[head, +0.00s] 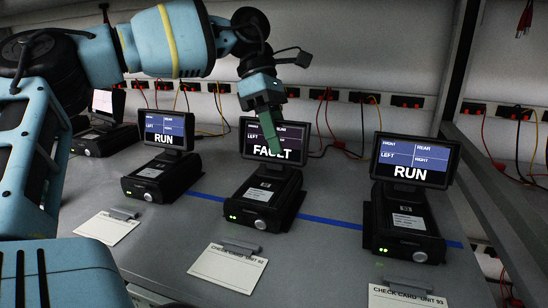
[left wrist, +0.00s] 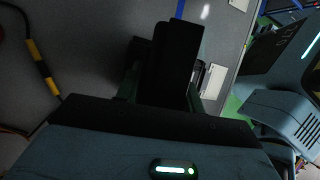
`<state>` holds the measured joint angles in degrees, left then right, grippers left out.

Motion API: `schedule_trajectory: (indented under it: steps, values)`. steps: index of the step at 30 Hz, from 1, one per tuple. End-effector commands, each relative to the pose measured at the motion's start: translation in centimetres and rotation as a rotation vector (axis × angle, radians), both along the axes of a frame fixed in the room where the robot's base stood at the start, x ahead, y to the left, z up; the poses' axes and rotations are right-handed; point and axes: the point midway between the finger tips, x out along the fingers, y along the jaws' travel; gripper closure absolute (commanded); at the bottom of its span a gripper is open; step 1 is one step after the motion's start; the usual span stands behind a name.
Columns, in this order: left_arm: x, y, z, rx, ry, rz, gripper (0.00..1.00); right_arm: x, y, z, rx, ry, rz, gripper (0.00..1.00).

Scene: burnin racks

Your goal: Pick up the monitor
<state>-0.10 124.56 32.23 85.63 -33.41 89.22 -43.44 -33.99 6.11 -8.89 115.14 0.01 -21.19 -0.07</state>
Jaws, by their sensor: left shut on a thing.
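A dark monitor (head: 292,137) reading FAULT stands on a black base unit (head: 262,196) in the middle of the bench in the head view. My left gripper (head: 267,118) comes down from above onto this monitor. One green finger lies across the front of its screen; the other finger is hidden behind it. The gripper is shut on the monitor. In the left wrist view the dark monitor (left wrist: 174,62) lies between the fingers. The monitor still appears to sit at its base; I cannot tell whether there is a gap. My right gripper is not in view.
Monitors reading RUN stand to the left (head: 166,130) and right (head: 414,160). Check cards (head: 228,268) lie along the front. Cables and red sockets (head: 407,101) line the back wall. A rack post (head: 458,70) rises at right. A blue line (head: 330,221) crosses the bench.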

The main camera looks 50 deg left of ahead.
Motion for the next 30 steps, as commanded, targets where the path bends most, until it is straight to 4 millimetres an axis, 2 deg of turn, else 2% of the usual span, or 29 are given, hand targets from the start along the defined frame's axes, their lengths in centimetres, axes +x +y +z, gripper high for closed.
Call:
schedule_trajectory:
  steps: [11, 14, 20, 30]
  values:
    - [0.0, 0.0, 0.6, 0.001, 0.0, 0.001, 0.93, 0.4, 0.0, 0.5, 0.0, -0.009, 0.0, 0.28]
    - [0.1, 0.0, 1.2, 0.001, -0.001, 0.002, 0.93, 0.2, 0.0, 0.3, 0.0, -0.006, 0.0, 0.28]
    - [0.1, 0.0, 4.0, 0.002, -0.002, 0.001, 0.93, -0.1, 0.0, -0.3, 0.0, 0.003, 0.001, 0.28]
    - [0.3, 7.8, 3.9, 0.0, 0.002, 0.007, 0.93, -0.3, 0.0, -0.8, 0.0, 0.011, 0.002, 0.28]
